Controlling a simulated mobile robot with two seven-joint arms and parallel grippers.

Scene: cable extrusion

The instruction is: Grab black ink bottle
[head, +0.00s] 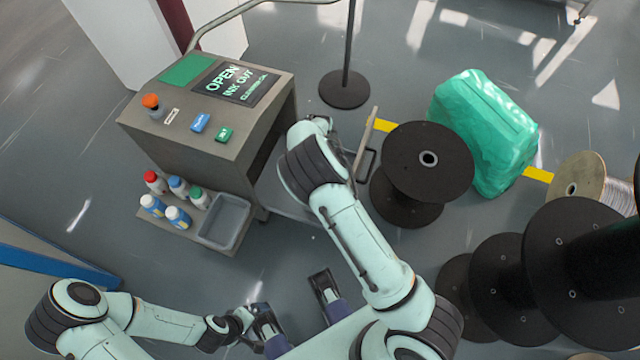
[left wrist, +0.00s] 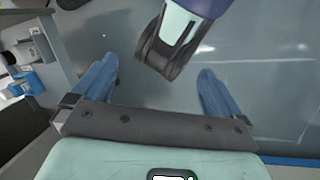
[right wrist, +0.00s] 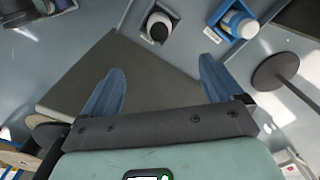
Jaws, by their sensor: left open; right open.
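No bottle with a black cap shows clearly in the head view. My left gripper (left wrist: 157,80) is open and empty, low over the floor.
The grey console (head: 200,115) carries buttons and a screen. A grey bin (head: 225,218) sits beside the bottles. Black spools (head: 428,165), a green wrapped bundle (head: 485,130) and a pole base (head: 344,90) are to the right. Floor left of the shelf is clear.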

